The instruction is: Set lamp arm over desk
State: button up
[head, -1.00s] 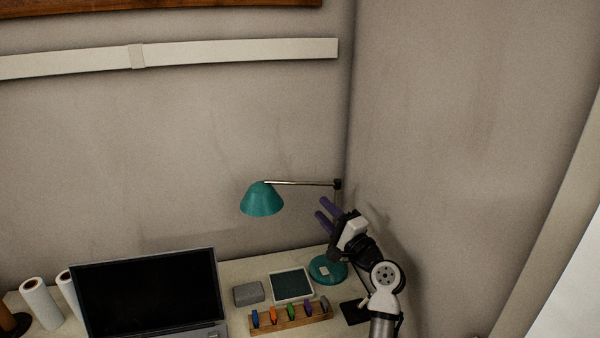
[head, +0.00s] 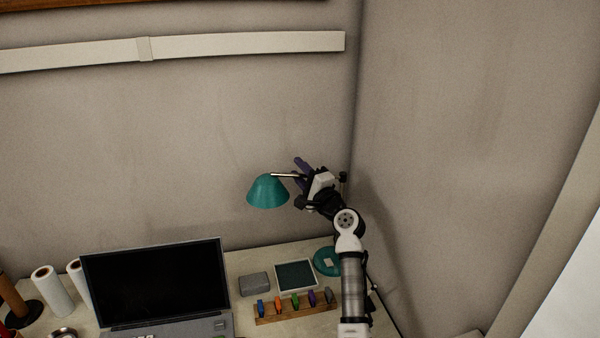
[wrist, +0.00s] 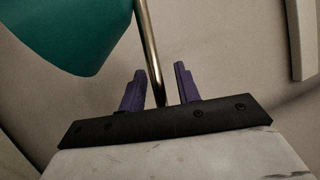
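The desk lamp has a teal shade (head: 268,192) on a thin metal arm (head: 284,175), high over the back right of the desk (head: 240,263). Its round teal base (head: 324,262) stands on the desk, partly hidden by my arm. My gripper (head: 302,165) is up at the lamp arm and hides part of it. In the wrist view, the metal arm (wrist: 152,62) runs between my two purple fingers (wrist: 158,84), with gaps on both sides. The fingers are apart. The teal shade (wrist: 70,30) is at upper left there.
A laptop (head: 158,285) stands open on the desk. A grey block (head: 254,284), a framed dark pad (head: 295,275) and a wooden rack (head: 295,307) with coloured pieces lie right of it. White rolls (head: 52,291) stand left. Walls close the back and right.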

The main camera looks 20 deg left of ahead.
aim_at(298, 176)
grip_shut()
dwell(0.3)
jog(key=shift+s+d+f+n+g+y+b, duration=0.25)
jog(key=shift+g+b, duration=0.25)
jog(key=shift+b, duration=0.4)
jog(key=g+b, duration=0.1)
jog(key=s+n+g+y+b, duration=0.1)
jog(key=shift+d+f+b, duration=0.15)
jog(key=shift+d+b, duration=0.15)
jog(key=shift+b, duration=0.1)
jog(key=n+g+b, duration=0.1)
jog(key=s+d+n+g+y+b, duration=0.1)
jog(key=g, duration=0.1)
jog(key=shift+s, duration=0.2)
jog(key=shift+s+d+r+n+g+y, duration=0.45)
jog(key=shift+n+g, duration=0.2)
jog(key=shift+g, duration=0.35)
